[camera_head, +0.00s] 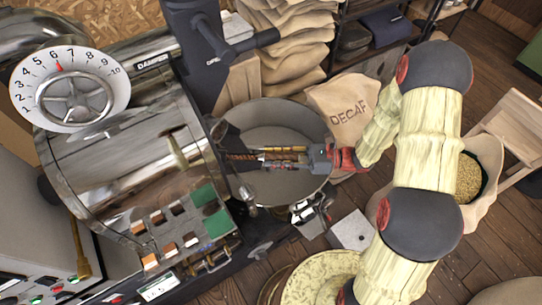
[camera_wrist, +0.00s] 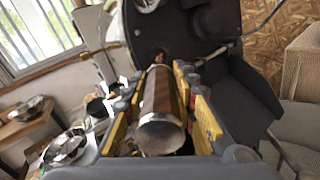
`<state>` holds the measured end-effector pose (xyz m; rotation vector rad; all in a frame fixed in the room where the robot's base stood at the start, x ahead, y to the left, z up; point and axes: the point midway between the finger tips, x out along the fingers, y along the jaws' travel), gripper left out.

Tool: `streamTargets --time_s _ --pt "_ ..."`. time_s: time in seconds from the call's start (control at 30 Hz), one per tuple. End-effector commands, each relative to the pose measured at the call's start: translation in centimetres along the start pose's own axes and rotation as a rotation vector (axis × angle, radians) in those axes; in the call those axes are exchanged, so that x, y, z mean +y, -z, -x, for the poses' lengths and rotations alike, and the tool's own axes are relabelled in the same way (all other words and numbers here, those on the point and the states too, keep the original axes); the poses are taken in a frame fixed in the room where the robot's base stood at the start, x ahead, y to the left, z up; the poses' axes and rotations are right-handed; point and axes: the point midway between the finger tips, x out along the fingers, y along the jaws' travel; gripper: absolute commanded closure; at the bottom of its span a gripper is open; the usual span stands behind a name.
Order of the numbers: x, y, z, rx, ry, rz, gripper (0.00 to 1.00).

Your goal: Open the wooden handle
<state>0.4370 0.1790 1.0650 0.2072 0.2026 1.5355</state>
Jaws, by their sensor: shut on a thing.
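The wooden handle (camera_wrist: 160,105) is a brown cylinder with a pale metal end cap. In the wrist view it lies lengthwise between the two yellow-padded fingers of my gripper (camera_wrist: 167,100). My gripper is shut on it. In the head view my gripper (camera_head: 265,158) reaches in from the right over the round cooling bin, and the handle (camera_head: 283,155) shows only as a thin brown strip between the fingers. The handle's far end meets the dark front of the roaster, partly hidden by the fingers.
The steel roaster drum (camera_head: 130,150) with a numbered dial (camera_head: 70,88) stands at left. The round bin (camera_head: 300,115) lies under my gripper. A DECAF sack (camera_head: 345,105) and a sack of beans (camera_head: 485,175) stand to the right. Wooden floor (camera_head: 500,250) is open at lower right.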

Motion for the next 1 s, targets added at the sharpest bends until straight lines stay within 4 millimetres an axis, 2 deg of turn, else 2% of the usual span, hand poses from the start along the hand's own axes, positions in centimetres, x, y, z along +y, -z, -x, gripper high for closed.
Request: streamTargets --time_s 0.3,0.63,0.77,1.0 --pt "0.0 0.0 0.0 -0.001 0.0 0.001 0.58" --pt "-0.1 0.0 0.3 -0.001 0.002 0.001 0.58" --pt "-0.1 0.0 1.8 -0.001 0.004 0.001 0.58" --pt "-0.2 -0.1 6.7 -0.002 0.006 0.002 0.58"
